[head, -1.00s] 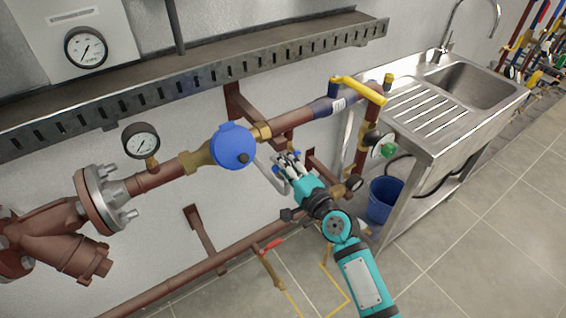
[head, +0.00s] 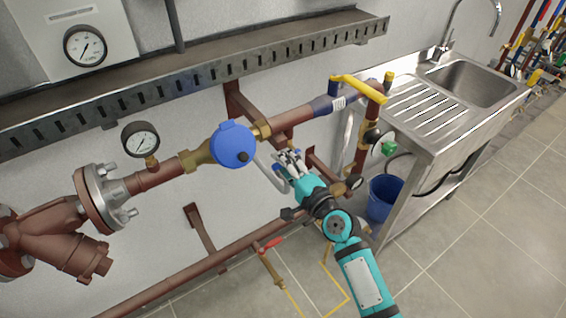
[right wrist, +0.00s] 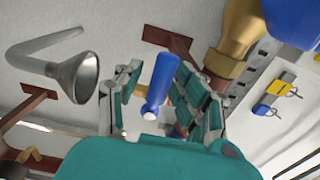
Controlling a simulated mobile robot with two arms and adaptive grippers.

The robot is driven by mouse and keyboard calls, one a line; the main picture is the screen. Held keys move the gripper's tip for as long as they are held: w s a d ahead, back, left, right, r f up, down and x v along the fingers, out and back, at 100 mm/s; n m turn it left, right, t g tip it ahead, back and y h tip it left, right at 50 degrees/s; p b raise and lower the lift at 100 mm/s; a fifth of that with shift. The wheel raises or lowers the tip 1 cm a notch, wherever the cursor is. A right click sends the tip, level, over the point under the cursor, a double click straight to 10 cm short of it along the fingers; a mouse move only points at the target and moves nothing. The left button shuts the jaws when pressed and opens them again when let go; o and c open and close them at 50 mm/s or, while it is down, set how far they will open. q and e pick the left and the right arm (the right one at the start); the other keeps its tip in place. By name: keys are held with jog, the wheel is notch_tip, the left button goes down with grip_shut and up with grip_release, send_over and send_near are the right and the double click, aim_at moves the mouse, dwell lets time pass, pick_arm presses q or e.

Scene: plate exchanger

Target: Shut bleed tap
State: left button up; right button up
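A small tap with a blue lever (right wrist: 161,78), which looks like the bleed tap, shows in the right wrist view. My right gripper (right wrist: 160,92) is open, with a finger on each side of the lever. Gaps show beside the lever, so the fingers do not look closed on it. In the head view my right gripper (head: 287,162) is under the brown pipe, right of and below the blue round meter (head: 232,146). There its fingers hide most of the tap. My left gripper is in no frame.
A grey curved drain pipe with a funnel (right wrist: 76,75) is left of the fingers. A yellow lever (head: 358,87) is on the pipe at upper right. A red-handled tap (head: 270,245) is on the lower pipe. A steel sink (head: 470,83) and blue bucket (head: 383,198) stand right.

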jog(key=v, duration=0.7)
jog(key=shift+s+d, duration=0.25)
jog(key=shift+s, duration=0.05)
jog(key=shift+f, duration=0.15)
jog(key=s+d+f+n+g+h, duration=0.1)
jog(key=d+f+g+h, duration=0.1)
jog(key=f, duration=0.8)
jog(key=s+d+f+n+g+h, duration=0.1)
jog(key=s+d+f+h, duration=0.15)
jog(key=f, duration=0.85)
jog(key=s+d+f+n+g+h, duration=0.1)
jog(key=s+d+f+n+g, duration=0.2)
jog(key=f, duration=0.5)
jog(key=s+d+f+n+h, duration=0.1)
jog(key=s+d+f+h, duration=0.15)
jog(key=s+f, duration=0.45)
jog(key=s+d+f+n+g+h, duration=0.1)
jog(key=s+d+f+n+g, duration=0.1)
jog(key=s+f, duration=0.4)
jog(key=s+d+f+n+g, duration=0.3)
jog(key=s+d+f, duration=0.2)
jog(key=s, duration=1)
jog(key=s+d+f+n+g+h, duration=0.1)
jog(key=s+d+f+n+g, duration=0.1)
jog(key=s+d+f, duration=0.2)
jog(key=s+f, duration=0.3)
jog(key=s, duration=0.3)
jog(key=shift+s+f+n+g+h, duration=0.3)
